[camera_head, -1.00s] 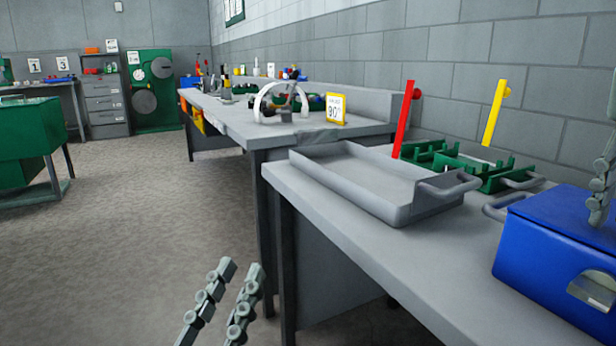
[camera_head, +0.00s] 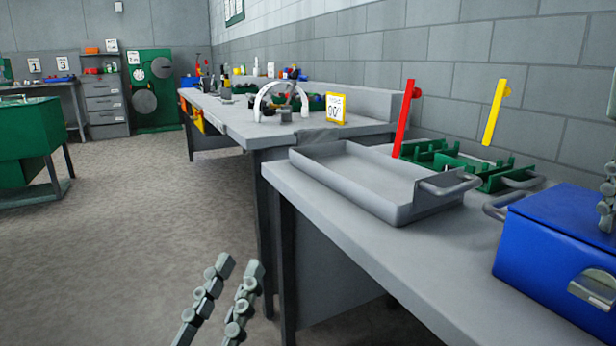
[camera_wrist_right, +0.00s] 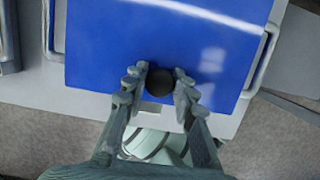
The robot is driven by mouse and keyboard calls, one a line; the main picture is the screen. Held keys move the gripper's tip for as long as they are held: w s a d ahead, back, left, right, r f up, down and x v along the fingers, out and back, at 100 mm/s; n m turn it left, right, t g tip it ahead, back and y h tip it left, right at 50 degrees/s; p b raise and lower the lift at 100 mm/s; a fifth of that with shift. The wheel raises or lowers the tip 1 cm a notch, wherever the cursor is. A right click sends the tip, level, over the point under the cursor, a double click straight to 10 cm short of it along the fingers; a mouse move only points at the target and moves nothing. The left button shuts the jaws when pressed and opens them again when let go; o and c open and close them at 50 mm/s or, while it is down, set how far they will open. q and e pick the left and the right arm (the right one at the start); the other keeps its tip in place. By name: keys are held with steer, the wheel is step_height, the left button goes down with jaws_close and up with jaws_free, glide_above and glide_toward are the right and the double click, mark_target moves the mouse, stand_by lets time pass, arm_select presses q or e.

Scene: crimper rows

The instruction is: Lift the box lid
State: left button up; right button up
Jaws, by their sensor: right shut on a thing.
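The blue box (camera_head: 540,265) stands at the right end of the near bench, cut off by the picture's edge. Its blue lid (camera_head: 575,215) appears to rest on it. In the right wrist view the blue lid (camera_wrist_right: 160,35) fills the upper middle and carries a round black knob (camera_wrist_right: 159,83). My right gripper (camera_wrist_right: 160,80) has its fingers on either side of the knob and is shut on it. In the head view only part of this gripper shows at the right edge. My left gripper (camera_head: 240,265) is open and empty, low over the floor left of the bench.
A grey tray (camera_head: 340,172) lies on the near bench, left of the box. Green racks (camera_head: 495,175) and red (camera_head: 404,120) and yellow (camera_head: 494,112) upright bars stand behind it. The bench front between tray and box is clear.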

steer(key=w+d+r+p, duration=0.1)
steer(key=d+r+p, duration=0.2)
steer(key=r+p, duration=0.2)
step_height(320, 180, up, 2)
steer(key=shift+w+r, duration=0.1)
steer(key=shift+w, duration=0.25)
stand_by(0.4)
steer(key=shift+d, duration=0.15)
steer(key=shift+w+d+r+p, duration=0.4)
steer(key=shift+d+r+p, duration=0.3)
steer(key=shift+d, duration=0.05)
steer(key=shift+w+d+r+p, duration=0.5)
steer(key=shift+d+p, duration=0.1)
steer(key=shift+d, duration=0.2)
steer(key=shift+w+d+r+p, duration=0.35)
steer(key=shift+d+r+p, duration=0.2)
steer(key=shift+d, duration=0.3)
steer(key=shift+w+d+r+p, duration=0.45)
steer(key=shift+d+p, duration=0.15)
steer(key=shift+d, duration=0.2)
steer(key=shift+c, duration=0.2)
steer(key=shift+d, duration=0.1)
